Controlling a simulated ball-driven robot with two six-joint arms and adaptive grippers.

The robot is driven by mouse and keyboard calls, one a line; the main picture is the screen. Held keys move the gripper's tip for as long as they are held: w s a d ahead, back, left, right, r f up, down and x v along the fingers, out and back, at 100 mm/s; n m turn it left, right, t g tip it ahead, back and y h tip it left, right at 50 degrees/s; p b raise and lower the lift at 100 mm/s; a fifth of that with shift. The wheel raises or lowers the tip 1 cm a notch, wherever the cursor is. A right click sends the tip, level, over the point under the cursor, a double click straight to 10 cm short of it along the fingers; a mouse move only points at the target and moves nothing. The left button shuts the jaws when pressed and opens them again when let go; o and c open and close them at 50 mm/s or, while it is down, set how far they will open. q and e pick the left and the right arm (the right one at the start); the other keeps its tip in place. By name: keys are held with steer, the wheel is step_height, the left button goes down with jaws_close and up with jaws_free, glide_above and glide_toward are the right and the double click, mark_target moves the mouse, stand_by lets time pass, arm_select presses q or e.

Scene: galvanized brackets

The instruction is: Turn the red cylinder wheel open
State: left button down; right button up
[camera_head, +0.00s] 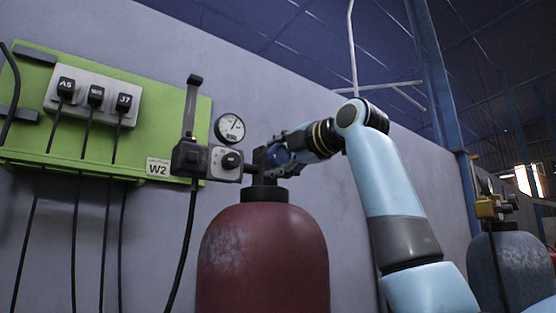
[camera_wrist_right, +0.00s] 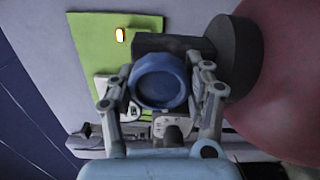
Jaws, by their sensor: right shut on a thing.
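The red cylinder (camera_head: 263,257) stands upright below the green panel's right end. Its dark valve (camera_head: 262,185) sits on the neck. A round blue wheel (camera_head: 278,155) is on the valve's right side. My right gripper (camera_head: 284,158) reaches in from the right at the wheel, partly covering it. In the right wrist view the blue wheel (camera_wrist_right: 159,80) lies between the two fingers of the gripper (camera_wrist_right: 158,88), which are shut on its rim. The red cylinder (camera_wrist_right: 290,80) fills the right of that view. My left gripper is not in view.
A green panel (camera_head: 140,90) with several black plugs and hanging cables is on the wall at left. A pressure gauge (camera_head: 230,128) and a regulator block (camera_head: 210,161) sit just left of the valve. A grey cylinder (camera_head: 510,265) with a yellow valve stands far right.

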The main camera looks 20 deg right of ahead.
steer(key=shift+f+n, duration=0.15)
steer(key=shift+n, duration=1.45)
steer(key=o, duration=1.2)
steer(key=v, duration=1.2)
